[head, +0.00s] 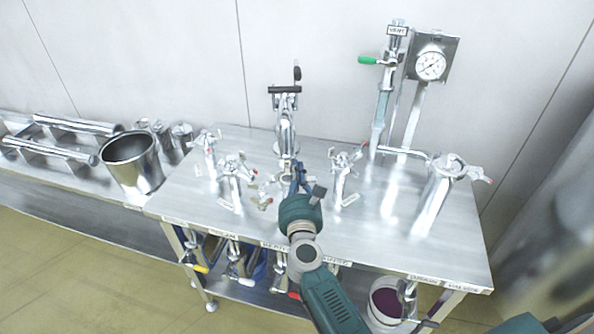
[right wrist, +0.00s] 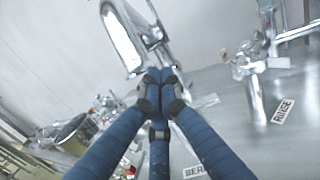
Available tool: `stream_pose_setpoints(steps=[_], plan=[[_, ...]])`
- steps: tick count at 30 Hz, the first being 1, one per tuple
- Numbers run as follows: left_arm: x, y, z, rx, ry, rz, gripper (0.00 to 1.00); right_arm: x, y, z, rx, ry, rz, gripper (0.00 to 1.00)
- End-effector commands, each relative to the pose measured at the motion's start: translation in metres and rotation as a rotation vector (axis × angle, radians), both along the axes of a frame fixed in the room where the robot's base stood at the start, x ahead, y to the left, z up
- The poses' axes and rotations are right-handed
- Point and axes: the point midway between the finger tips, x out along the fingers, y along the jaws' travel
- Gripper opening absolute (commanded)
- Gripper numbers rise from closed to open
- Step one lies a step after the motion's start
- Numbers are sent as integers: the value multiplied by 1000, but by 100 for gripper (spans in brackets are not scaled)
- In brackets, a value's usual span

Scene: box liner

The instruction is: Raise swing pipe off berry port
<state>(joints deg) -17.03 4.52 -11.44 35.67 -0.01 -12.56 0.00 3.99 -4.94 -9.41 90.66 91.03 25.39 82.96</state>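The swing pipe (head: 286,128) is a shiny steel pipe with a black crossbar handle, standing upright near the middle of the steel table. In the right wrist view its bright looped upper part (right wrist: 122,38) runs down to my fingertips. My right gripper (head: 299,176) reaches in from the front with its blue fingers at the pipe's lower end. In the right wrist view its fingers (right wrist: 160,88) come together and look closed on the pipe, though the contact is partly hidden. The berry port is hidden by the fingers; a label starting "BER" (right wrist: 195,171) lies beside them. My left gripper is not in view.
Steel valve ports stand left (head: 233,180) and right (head: 343,175) of the pipe. A gauge (head: 430,66), a green-handled vent column (head: 384,90) and a steel cylinder (head: 432,195) stand at the right. A steel pot (head: 133,163) stands left. A bucket (head: 384,301) is below the table.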

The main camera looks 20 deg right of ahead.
Motion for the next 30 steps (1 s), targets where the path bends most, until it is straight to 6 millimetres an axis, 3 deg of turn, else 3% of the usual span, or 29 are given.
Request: stream_pose_setpoints(steps=[8, 21, 30], plan=[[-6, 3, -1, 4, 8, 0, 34, -14, 5, -3, 1, 2, 1, 0], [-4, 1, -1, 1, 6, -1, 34, -98, 28, -6, 0, 2, 0, 0], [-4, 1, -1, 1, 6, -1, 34, -116, 33, -5, 1, -1, 0, 0]])
